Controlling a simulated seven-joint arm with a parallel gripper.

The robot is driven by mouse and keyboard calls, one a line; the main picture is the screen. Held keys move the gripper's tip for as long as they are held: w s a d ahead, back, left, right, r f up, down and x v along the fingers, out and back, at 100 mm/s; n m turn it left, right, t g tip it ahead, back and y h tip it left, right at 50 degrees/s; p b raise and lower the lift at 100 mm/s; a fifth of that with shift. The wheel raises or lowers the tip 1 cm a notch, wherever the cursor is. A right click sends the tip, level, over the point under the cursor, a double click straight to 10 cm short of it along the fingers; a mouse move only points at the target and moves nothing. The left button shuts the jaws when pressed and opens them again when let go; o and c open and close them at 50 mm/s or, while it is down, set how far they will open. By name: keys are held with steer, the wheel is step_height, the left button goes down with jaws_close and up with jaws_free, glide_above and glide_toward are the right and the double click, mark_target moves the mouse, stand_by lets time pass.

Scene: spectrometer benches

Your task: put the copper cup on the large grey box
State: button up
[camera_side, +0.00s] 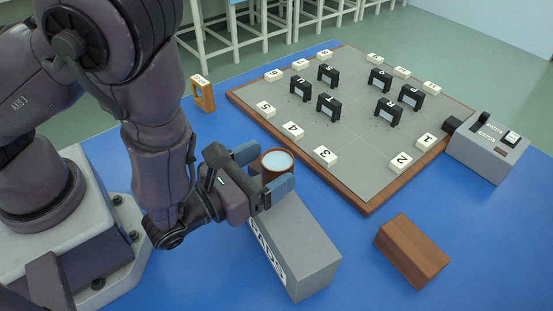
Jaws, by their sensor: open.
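The copper cup (275,170) is a brown-orange round cup with a pale, light-blue inside. It appears upright at the far end of the large grey box (305,246), a long box with lettering on its side. The gripper and cup hide that end, so I cannot tell for sure that the cup's base rests on the box. My gripper (269,169) is open, with one blue fingertip on each side of the cup. The near fingertip overlaps the cup's lower edge in the picture; whether either finger touches the cup is unclear.
A grey board (330,150) with a wooden rim holds several black frames and white numbered blocks. A grey device (487,150) stands at the right. A brown wooden block (412,251) lies at the front right. A small wooden stand (204,95) is behind. Blue table is free between.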

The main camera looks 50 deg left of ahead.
mark_target(264, 169)
steer(key=s, duration=0.5)
